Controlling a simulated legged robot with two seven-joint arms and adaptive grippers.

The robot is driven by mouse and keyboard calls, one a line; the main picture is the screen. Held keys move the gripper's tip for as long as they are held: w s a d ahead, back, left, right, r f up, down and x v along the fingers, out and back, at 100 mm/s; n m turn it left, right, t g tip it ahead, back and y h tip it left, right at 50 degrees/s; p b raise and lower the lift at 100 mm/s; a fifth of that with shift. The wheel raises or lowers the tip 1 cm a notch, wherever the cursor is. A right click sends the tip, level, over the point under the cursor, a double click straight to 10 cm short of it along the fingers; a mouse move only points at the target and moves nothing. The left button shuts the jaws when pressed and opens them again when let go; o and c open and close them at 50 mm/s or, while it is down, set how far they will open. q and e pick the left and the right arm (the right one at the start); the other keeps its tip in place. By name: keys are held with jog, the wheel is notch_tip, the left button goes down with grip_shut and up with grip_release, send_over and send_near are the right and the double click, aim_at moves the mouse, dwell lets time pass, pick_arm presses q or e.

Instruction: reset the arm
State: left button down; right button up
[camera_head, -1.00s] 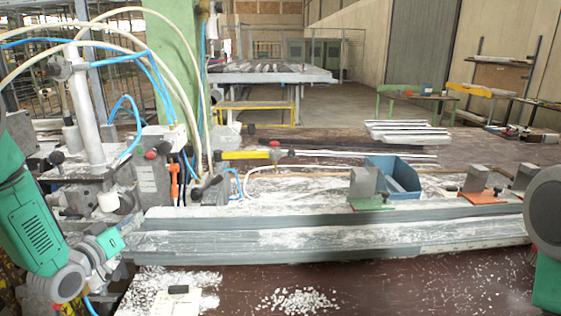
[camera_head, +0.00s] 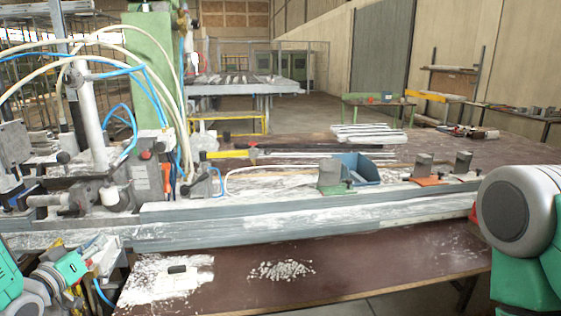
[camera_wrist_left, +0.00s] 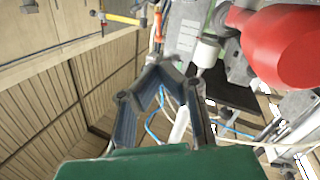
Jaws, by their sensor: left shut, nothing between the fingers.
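My left arm enters at the lower left of the head view, with its green and grey wrist low beside the bench's left end. My left gripper (camera_head: 106,248) is small there and hard to separate from the bench parts behind it. In the left wrist view the dark blue-grey fingers of my left gripper (camera_wrist_left: 161,88) are shut and empty. My right arm shows at the right edge of the head view, but its gripper is out of view. A long grey profile (camera_head: 300,224), dusted white, lies across the bench.
A clamp machine (camera_head: 110,195) with hoses stands at the left. Small clamp blocks (camera_head: 333,174) and a blue bin (camera_head: 361,172) sit behind the profile. White chips (camera_head: 282,270) lie on the brown table (camera_head: 390,262), whose front right is mostly clear. Something red (camera_wrist_left: 285,42) is close in the wrist view.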

pick_arm(q)
jog(key=s+d+f+g, duration=0.4)
jog(key=s+d+f, duration=0.15)
jog(key=f, duration=0.35)
jog(key=s+d+f+g, duration=0.4)
jog(key=s+f, duration=0.3)
jog(key=f, duration=0.2)
jog(key=s+d+f+m+g+y, duration=0.1)
jog(key=s+d+f+g, duration=0.2)
jog(key=s, duration=0.6)
jog(key=s+d+f+m+g, duration=0.15)
jog(key=s+g, duration=0.25)
jog(key=s, duration=0.6)
jog(key=s+d+f+g+y, duration=0.1)
jog(key=s+d+f+g, duration=0.25)
jog(key=s, duration=0.55)
jog(key=shift+m+t, duration=0.55)
jog(key=shift+t, duration=0.2)
jog(key=w+f+b, duration=0.1)
jog(key=f+b, duration=0.1)
jog(key=w+d+f+b, duration=0.1)
jog(key=w+f+b, duration=0.1)
jog(key=b, duration=0.1)
jog(key=shift+w, duration=0.1)
